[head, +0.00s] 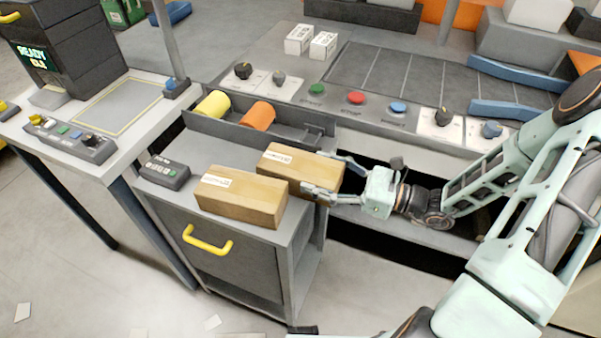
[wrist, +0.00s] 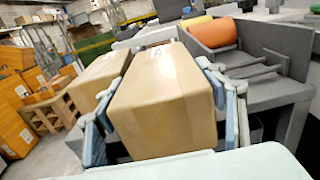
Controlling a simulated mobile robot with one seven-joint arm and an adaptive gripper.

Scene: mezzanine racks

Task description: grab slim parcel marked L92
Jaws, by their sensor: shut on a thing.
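Two slim brown parcels show in the head view. The farther parcel (head: 312,172) is between the fingers of my gripper (head: 325,176) at the right of the cabinet top. It fills the middle of the wrist view (wrist: 165,103), with a finger pressed on each side. The nearer parcel (head: 240,197) lies on the cabinet top, just to the left and in front. It also shows at the left in the wrist view (wrist: 97,80). Both have a white label on top, but the print is too small to read. I cannot tell whether the held parcel touches the cabinet top.
A grey tray (head: 232,133) behind the parcels holds a yellow roll (head: 213,104) and an orange roll (head: 258,115). A small keypad box (head: 165,172) sits at the cabinet's left. A console (head: 357,116) with coloured buttons and knobs runs behind. The cabinet (head: 215,255) has a yellow handle.

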